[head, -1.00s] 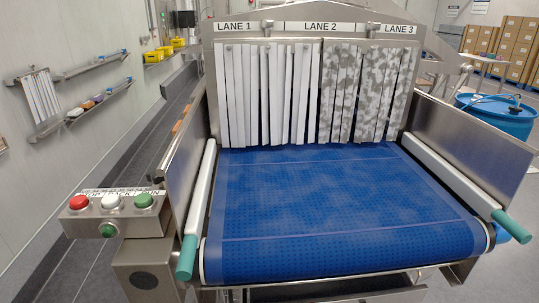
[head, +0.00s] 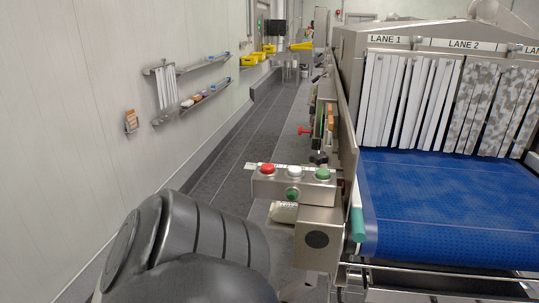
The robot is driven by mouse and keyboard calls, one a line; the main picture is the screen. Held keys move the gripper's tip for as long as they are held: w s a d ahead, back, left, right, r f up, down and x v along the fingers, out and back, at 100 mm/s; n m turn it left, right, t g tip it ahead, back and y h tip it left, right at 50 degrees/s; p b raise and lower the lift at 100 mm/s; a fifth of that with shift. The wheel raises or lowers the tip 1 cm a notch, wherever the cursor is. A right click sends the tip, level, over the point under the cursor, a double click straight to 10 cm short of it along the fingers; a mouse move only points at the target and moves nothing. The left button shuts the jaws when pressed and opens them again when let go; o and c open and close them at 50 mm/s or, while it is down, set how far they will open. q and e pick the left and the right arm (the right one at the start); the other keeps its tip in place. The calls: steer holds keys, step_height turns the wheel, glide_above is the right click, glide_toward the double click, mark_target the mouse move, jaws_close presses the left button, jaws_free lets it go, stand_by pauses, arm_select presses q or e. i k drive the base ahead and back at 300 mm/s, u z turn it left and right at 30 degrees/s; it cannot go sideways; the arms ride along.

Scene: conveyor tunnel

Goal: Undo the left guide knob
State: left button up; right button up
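The left guide rail's teal end (head: 357,225) sticks out at the left front corner of the blue conveyor belt (head: 440,205). A dark knob-like part (head: 319,157) shows on the machine's left side, just behind the control box. I cannot tell from here whether it is the left guide knob. A red handle (head: 305,131) sits a little farther back on the same side. A large dark grey link of my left arm fills the lower left. Neither gripper shows in the head view.
The control box (head: 293,188) with red, white and green buttons stands left of the belt's front. Strip curtains (head: 405,100) hang over the belt. Wall shelves (head: 190,100) hang on the left. The dark floor aisle (head: 240,145) between is clear.

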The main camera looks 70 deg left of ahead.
mark_target(318, 157)
steer(key=u, duration=0.05)
steer(key=k, duration=0.2)
steer(key=u, duration=1.35)
